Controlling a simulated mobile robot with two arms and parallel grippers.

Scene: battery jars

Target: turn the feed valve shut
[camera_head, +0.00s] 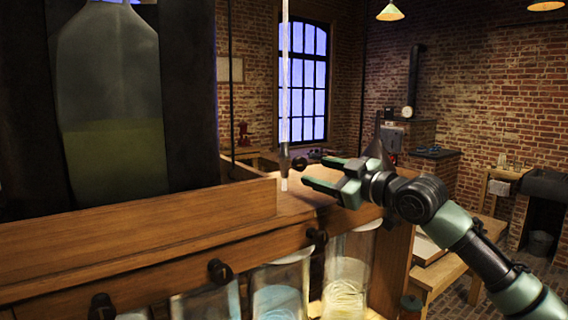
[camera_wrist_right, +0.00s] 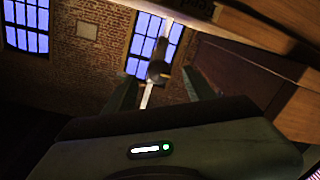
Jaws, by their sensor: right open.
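The feed valve (camera_head: 299,163) is a small dark fitting with a knob on a thin upright glass tube (camera_head: 285,90), above the wooden bench. My right gripper (camera_head: 314,172) is just right of the valve, with its two green fingers apart and pointing left at it. In the right wrist view the dark round valve knob (camera_wrist_right: 158,70) shows ahead, between the open fingers (camera_wrist_right: 160,90). Whether any finger touches the knob cannot be told. The handle's turn angle is not clear. My left gripper is not in view.
A large glass bottle (camera_head: 110,100) with yellowish liquid stands at left in a dark frame. A wooden ledge (camera_head: 150,220) with black knobs (camera_head: 221,271) runs below. Glass jars (camera_head: 346,275) stand under it. A bench (camera_head: 450,265) is at right.

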